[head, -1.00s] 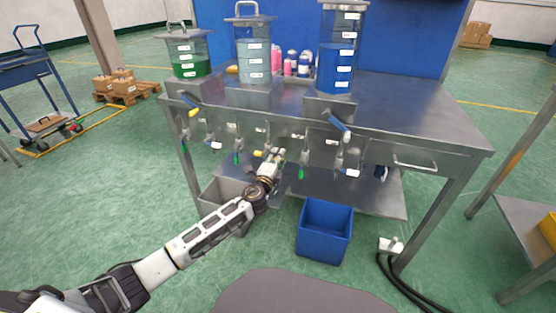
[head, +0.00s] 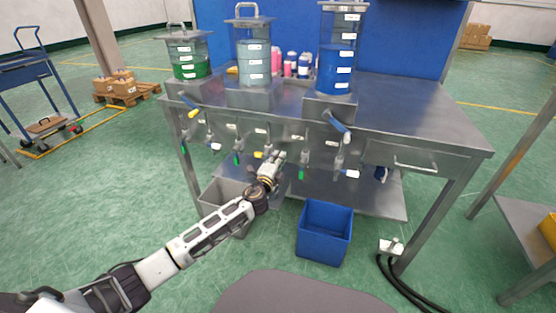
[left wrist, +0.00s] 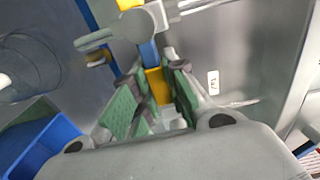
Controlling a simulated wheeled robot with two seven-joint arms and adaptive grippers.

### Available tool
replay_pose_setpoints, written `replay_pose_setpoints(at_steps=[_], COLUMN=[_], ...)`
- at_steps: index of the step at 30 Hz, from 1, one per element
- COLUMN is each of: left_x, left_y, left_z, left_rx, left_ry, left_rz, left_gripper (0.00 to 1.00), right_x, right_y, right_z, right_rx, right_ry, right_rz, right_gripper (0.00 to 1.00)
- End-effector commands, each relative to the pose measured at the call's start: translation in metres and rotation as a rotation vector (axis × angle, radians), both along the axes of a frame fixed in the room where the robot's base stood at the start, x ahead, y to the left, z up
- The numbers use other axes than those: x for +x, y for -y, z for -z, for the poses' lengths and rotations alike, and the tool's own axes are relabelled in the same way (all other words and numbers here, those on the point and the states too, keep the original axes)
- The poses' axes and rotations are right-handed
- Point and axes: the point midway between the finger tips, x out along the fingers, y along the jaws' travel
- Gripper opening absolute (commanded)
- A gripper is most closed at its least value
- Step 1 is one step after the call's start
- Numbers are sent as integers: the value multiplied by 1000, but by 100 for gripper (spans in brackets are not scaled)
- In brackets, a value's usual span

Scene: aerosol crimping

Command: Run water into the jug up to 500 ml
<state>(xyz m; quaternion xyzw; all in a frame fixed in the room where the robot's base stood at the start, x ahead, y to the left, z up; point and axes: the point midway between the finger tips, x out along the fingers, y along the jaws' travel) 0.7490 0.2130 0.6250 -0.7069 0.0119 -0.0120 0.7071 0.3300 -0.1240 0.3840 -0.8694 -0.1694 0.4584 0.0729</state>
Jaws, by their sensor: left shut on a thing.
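The water tank (head: 254,60), the middle of three, holds pale clear liquid and stands on a steel base. My left gripper (head: 278,157) is below the table front, under the middle tank. In the left wrist view its green-padded fingers (left wrist: 152,98) are shut on a yellow-tipped tap lever (left wrist: 153,84) with a blue stem. I cannot make out the jug for certain. A faint round, see-through shape with dark marks (left wrist: 28,66) at the left of the wrist view may be it. My right gripper is not in view.
A green-liquid tank (head: 190,68) and a blue-liquid tank (head: 336,70) flank the middle one. Several hanging taps line the table front. A blue bin (head: 325,232) and a grey bin (head: 222,192) stand below. The tabletop's right side is clear.

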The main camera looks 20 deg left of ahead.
Motion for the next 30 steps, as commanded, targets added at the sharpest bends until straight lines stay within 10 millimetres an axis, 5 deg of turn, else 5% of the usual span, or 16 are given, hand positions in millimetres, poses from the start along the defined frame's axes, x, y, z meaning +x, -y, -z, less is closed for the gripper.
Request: replay_pose_setpoints(at_steps=[14, 30], left_x=[0, 0], left_y=[0, -7], left_z=[7, 29], left_rx=[108, 512], left_ry=[1, 13], left_rz=[0, 1], left_gripper=[0, 0], right_x=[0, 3], right_y=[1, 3], right_z=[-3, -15], right_rx=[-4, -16], right_ry=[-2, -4], right_rz=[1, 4], right_gripper=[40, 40])
